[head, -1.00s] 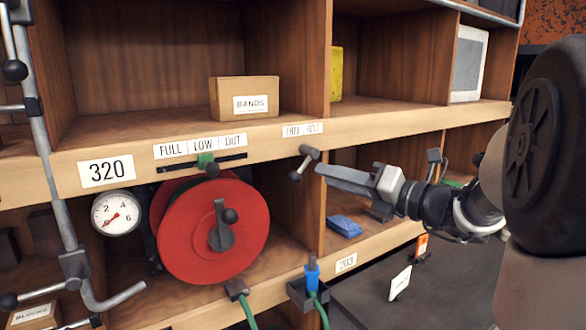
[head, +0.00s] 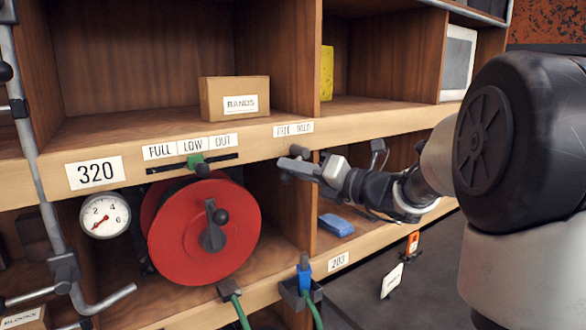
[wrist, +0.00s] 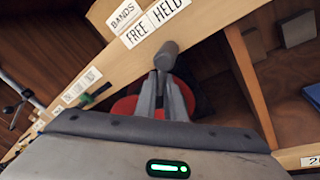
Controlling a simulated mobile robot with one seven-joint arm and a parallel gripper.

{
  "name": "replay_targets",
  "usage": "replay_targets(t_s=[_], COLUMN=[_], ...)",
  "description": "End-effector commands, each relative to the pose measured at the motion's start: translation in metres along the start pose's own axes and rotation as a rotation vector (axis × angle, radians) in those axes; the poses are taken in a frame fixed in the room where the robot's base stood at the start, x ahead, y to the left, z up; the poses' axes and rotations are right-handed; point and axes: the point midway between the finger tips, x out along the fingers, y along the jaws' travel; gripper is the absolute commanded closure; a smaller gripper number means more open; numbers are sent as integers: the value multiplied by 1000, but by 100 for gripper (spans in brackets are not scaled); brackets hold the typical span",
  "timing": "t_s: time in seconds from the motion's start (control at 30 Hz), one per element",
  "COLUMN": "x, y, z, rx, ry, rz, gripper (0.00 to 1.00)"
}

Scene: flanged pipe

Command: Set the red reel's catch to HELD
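The red reel (head: 200,235) sits in the lower cubby at left, a crank on its face; its edge also shows behind the fingers in the wrist view (wrist: 124,107). Its catch (head: 299,151) is a small grey lever on the shelf edge, under the FREE and HELD label (head: 293,129). My gripper (head: 291,166) is at the catch, its fingers partly covering it. In the wrist view the grey catch end (wrist: 166,54) shows just past the fingertips (wrist: 162,78). The fingers are close together; whether they pinch the lever is unclear. The catch's exact setting is partly hidden.
A green slider (head: 196,161) sits under the FULL, LOW, OUT label left of the catch. A gauge (head: 105,215) is left of the reel. A blue plug (head: 304,268) stands below. A blue block (head: 336,225) lies in the right cubby.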

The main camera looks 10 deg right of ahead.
Motion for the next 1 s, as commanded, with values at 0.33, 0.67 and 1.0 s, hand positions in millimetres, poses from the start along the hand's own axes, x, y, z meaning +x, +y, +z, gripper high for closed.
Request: replay_targets(t_s=[0.33,0.67,1.0], x=[0,-1,-4], y=[0,-5,-18], z=[0,0,2], rx=[-5,-122,-409], ry=[2,26,84], rz=[-1,-23,-79], gripper=[100,100,100])
